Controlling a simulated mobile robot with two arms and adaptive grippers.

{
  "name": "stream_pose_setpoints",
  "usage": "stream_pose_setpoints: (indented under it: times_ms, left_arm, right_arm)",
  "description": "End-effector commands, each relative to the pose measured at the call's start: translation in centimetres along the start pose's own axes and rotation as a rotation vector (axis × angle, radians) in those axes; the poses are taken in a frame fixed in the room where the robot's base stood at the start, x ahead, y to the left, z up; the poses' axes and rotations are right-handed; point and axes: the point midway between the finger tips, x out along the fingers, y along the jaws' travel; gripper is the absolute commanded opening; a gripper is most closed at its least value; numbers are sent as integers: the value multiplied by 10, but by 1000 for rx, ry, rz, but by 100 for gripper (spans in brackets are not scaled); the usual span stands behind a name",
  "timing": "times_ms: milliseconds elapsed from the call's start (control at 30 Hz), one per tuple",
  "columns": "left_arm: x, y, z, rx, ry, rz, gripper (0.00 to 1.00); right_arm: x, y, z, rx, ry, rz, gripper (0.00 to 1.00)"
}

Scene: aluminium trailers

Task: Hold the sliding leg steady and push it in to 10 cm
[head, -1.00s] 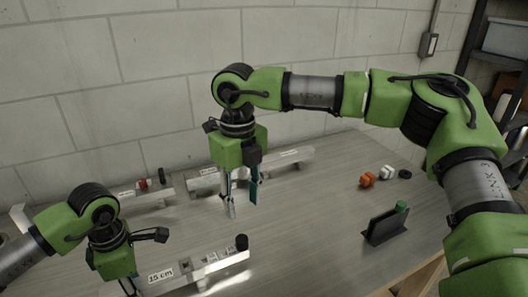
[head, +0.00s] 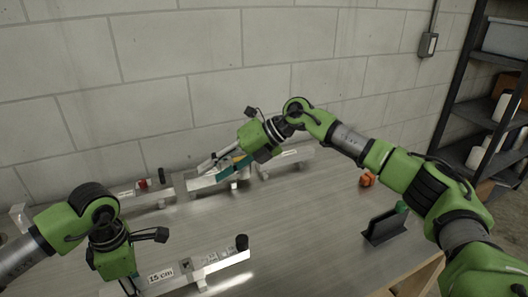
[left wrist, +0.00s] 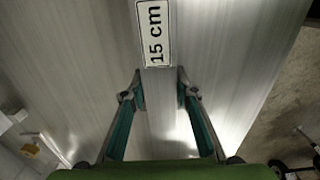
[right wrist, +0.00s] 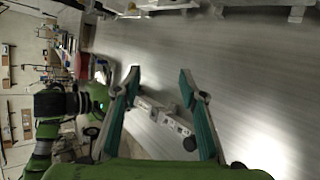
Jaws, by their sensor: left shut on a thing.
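A silver sliding leg (head: 222,262) lies along the front of the table, with a "15 cm" label (head: 160,274) near its left part and a black knob (head: 242,242) at its right end. My left gripper (left wrist: 160,88) is shut on the leg's rail just beside the label, which also shows in the left wrist view (left wrist: 155,33). In the head view its fingers are mostly cut off by the bottom edge. My right gripper (head: 216,170) is open and empty, high over the back of the table and apart from the leg. The leg also shows in the right wrist view (right wrist: 165,118), farther off between the open fingers.
Other silver rail pieces lie at the back, one with a red part (head: 142,184), another (head: 290,158) partly behind my right gripper. An orange piece (head: 367,180) and a dark stand (head: 385,228) with a green knob are at the right. The middle of the table is clear.

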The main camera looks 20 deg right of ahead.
Motion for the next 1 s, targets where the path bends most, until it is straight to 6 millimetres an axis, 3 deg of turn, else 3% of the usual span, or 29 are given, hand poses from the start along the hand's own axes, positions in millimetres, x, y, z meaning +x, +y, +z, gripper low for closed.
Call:
stream_pose_setpoints:
  times_ms: [500, 800, 1000]
  left_arm:
    - [0, 0, 0, 1, -1, 0, 0]
    - [0, 0, 0, 1, -1, 0, 0]
    - [0, 0, 0, 1, -1, 0, 0]
  right_arm:
    - [-45, -79, 53, 136, -294, 86, 38]
    - [-72, -121, 68, 187, -420, 89, 38]
    - [-83, -135, 73, 203, -463, 86, 38]
